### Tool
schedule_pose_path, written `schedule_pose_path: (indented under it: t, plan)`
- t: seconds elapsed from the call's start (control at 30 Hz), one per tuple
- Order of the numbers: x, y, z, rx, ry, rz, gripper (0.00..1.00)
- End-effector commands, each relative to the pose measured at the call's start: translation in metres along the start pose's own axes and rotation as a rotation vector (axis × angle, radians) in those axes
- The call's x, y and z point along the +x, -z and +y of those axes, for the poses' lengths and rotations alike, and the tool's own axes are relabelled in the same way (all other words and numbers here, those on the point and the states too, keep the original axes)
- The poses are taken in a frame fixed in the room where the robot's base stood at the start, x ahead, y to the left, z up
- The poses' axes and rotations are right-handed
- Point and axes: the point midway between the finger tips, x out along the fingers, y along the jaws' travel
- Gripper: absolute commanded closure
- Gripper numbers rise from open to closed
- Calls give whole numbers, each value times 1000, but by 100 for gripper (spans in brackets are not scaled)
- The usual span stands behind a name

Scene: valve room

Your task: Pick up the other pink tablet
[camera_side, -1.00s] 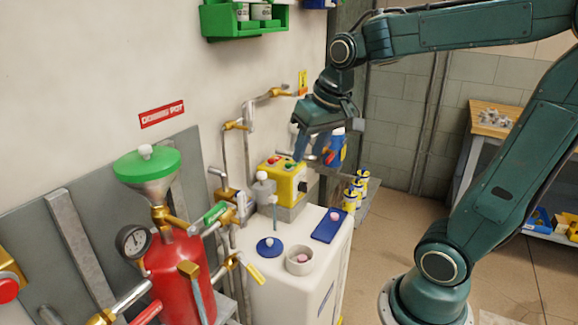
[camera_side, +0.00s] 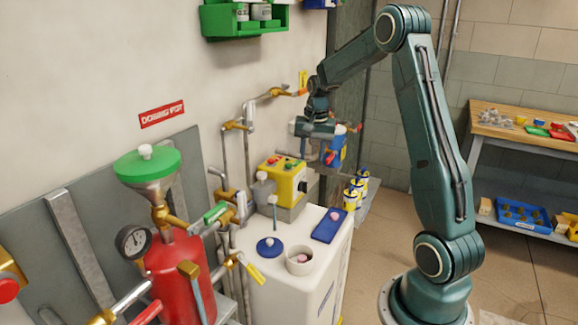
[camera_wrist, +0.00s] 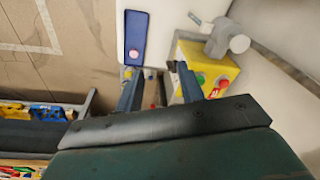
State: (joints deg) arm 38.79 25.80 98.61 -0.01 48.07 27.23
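One pink tablet (camera_side: 334,216) lies on a dark blue rectangular tray (camera_side: 324,232) on the white cabinet top. It also shows in the wrist view (camera_wrist: 134,54), on the tray (camera_wrist: 136,22). Another pink tablet (camera_side: 302,258) is in a white round bowl (camera_side: 290,266) at the cabinet's front. My gripper (camera_wrist: 152,72) has its two fingers spread with nothing between them. In the wrist view the tray lies beyond the fingertips, in line with the left finger. In the side view my gripper is behind and above the tray, its fingers hard to make out.
A yellow control box (camera_side: 283,180) with coloured buttons stands at the back of the white cabinet (camera_side: 262,290), close to my right finger in the wrist view. A blue round lid (camera_side: 268,252) with a pale knob lies left of the bowl. Pipes and a red tank (camera_side: 180,275) stand left.

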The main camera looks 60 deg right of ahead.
Motion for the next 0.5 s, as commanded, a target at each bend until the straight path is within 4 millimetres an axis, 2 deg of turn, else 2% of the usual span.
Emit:
schedule_pose_path:
  t: [0.03, 0.1, 0.3, 0.5]
  plan:
    - [15, 11, 8, 39, -10, -13, 62]
    - [32, 24, 19, 90, -21, -25, 62]
    - [86, 58, 54, 236, -50, -61, 62]
    - [132, 78, 88, 356, -73, -89, 62]
